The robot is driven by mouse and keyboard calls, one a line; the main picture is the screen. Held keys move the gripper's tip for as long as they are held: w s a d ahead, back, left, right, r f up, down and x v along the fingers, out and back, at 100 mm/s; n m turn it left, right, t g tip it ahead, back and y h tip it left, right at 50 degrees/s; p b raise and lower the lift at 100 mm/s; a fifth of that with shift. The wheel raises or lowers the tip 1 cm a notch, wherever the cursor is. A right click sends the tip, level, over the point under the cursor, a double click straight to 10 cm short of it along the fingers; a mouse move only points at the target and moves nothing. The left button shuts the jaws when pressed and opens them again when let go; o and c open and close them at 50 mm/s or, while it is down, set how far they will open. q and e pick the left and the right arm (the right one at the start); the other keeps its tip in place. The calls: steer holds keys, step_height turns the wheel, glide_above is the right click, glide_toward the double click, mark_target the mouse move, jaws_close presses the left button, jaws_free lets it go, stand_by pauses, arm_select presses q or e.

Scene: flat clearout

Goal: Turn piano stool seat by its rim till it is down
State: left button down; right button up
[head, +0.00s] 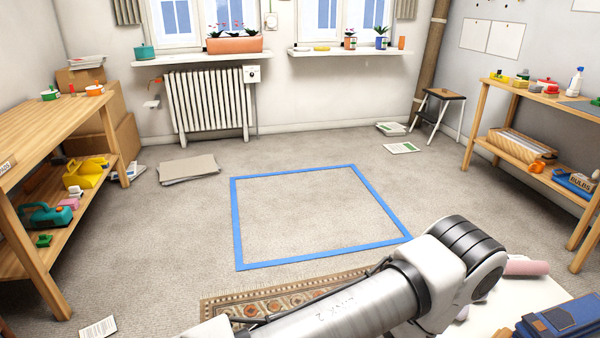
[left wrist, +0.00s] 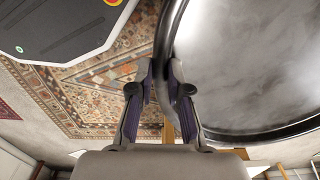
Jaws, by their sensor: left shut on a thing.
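In the left wrist view the stool seat (left wrist: 250,60) is a large round disc with a grey, glossy face and a dark rim, filling the right side. My left gripper (left wrist: 163,88) has one finger on each side of the rim at the seat's left edge and is shut on it. The stool's screw and most of its legs are hidden, so I cannot tell the seat's height. The head view shows an arm of mine across the lower right, but neither the stool nor a gripper. My right gripper is in neither view.
A patterned rug (left wrist: 95,85) lies below the gripper. In the head view, a blue taped square (head: 235,220) marks clear carpet. A wooden workbench (head: 50,130) stands left, a shelf (head: 490,120) right, and a step stool (head: 440,95) by the back wall.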

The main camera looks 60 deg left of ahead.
arm_select(q)
steer(key=shift+s+a+r+m+p, duration=0.1)
steer(key=shift+s+a+m+p, duration=0.2)
steer(key=shift+s, duration=0.3)
steer(key=shift+s+a+m+p, duration=0.5)
steer(key=shift+s+m+p, duration=0.1)
steer(key=shift+s+p, duration=0.1)
steer(key=shift+s+a+m+p, duration=0.7)
steer(key=shift+s+a+m, duration=0.4)
steer(key=shift+s, duration=0.1)
steer(key=shift+s+a+m+p, duration=0.4)
steer(key=shift+s+p, duration=0.05)
steer(key=shift+p, duration=0.1)
steer(key=shift+s+a, duration=0.15)
steer(key=shift+a, duration=0.05)
